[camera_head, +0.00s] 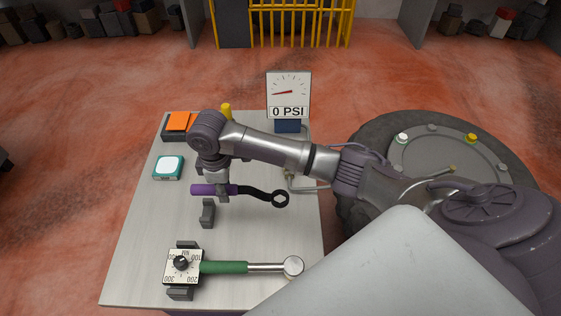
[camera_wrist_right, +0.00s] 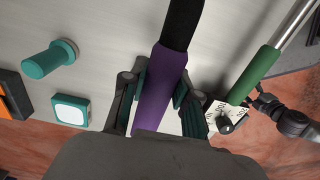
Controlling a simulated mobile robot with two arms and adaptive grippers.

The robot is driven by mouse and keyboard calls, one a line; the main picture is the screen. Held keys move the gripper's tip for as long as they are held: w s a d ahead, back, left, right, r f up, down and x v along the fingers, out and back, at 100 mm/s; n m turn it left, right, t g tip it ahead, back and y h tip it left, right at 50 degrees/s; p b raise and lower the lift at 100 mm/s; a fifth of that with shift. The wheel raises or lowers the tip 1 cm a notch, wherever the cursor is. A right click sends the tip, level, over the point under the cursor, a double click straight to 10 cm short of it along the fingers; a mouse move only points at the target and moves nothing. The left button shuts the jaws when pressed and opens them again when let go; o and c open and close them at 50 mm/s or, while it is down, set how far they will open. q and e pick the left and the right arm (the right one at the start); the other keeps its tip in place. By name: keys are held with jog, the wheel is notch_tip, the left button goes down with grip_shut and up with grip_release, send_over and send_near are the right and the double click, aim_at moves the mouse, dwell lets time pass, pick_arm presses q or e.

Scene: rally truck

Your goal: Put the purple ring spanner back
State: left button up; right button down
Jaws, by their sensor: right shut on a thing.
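The purple ring spanner (camera_head: 238,191) has a purple handle and a black cranked shaft with a ring end pointing right in the head view. My right gripper (camera_head: 221,194) is shut on its handle. The purple handle (camera_wrist_right: 166,88) shows between the fingers of the right gripper (camera_wrist_right: 160,95) in the wrist view. A dark grey bracket (camera_head: 208,214) stands on the table just nearer than the handle; the spanner appears apart from it. My right arm partly hides the table behind the spanner. A dark jointed part at the wrist view's right edge may be my left gripper (camera_wrist_right: 268,103); its jaws are unclear.
A torque wrench with a green handle (camera_head: 223,267) and a dial lies at the table's near side. A teal and white button (camera_head: 168,167), an orange-topped box (camera_head: 180,121) and a 0 PSI gauge (camera_head: 289,95) stand farther back. A large wheel (camera_head: 430,150) is right.

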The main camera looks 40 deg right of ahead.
jog(key=shift+r, duration=0.1)
jog(key=shift+f+b, duration=1)
jog(key=shift+f, duration=3.2)
jog(key=shift+f+p, duration=0.1)
jog(key=shift+p, duration=0.2)
pick_arm(q)
jog(key=shift+w+d+r, duration=0.2)
jog(key=shift+w+r, duration=1.1)
jog(key=shift+r, duration=0.1)
pick_arm(e)
jog(key=shift+f, duration=0.55)
jog(key=c, duration=0.9)
grip_release()
jog(key=shift+o, duration=0.2)
jog(key=shift+f, duration=0.1)
